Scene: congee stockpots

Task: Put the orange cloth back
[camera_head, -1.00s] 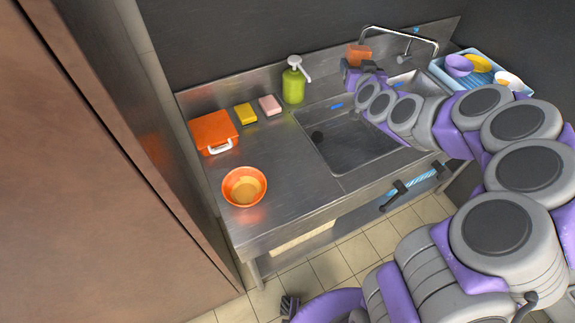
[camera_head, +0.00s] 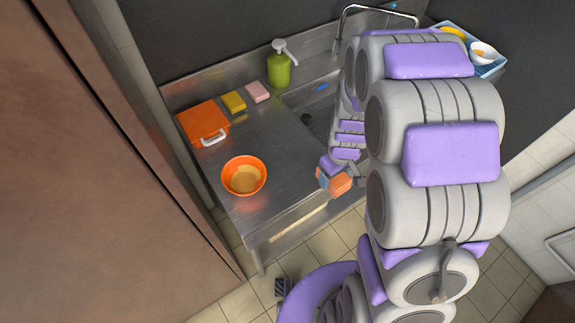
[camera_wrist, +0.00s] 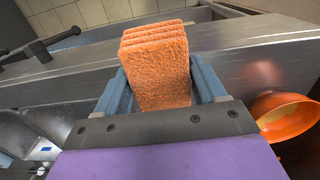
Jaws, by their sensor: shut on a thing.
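The orange cloth (camera_wrist: 157,65) is a folded, rough-textured block. My gripper (camera_wrist: 160,92) is shut on it, with a blue-grey finger on each side. In the head view the cloth (camera_head: 340,184) shows at the end of my gripper (camera_head: 329,175), near the front edge of the steel counter, to the right of the orange bowl (camera_head: 244,176). I cannot tell how far it is from the counter edge. The rail on the counter's front is hidden in the head view by my arm; the wrist view shows a dark bracketed bar (camera_wrist: 38,48) at upper left.
The steel counter (camera_head: 275,140) holds an orange box (camera_head: 202,122) with a white handle, a yellow sponge (camera_head: 233,102), a pink sponge (camera_head: 257,92) and a green soap pump (camera_head: 279,70). The sink (camera_head: 310,105) is partly hidden by my arm. A blue tray (camera_head: 487,68) with dishes stands at back right.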

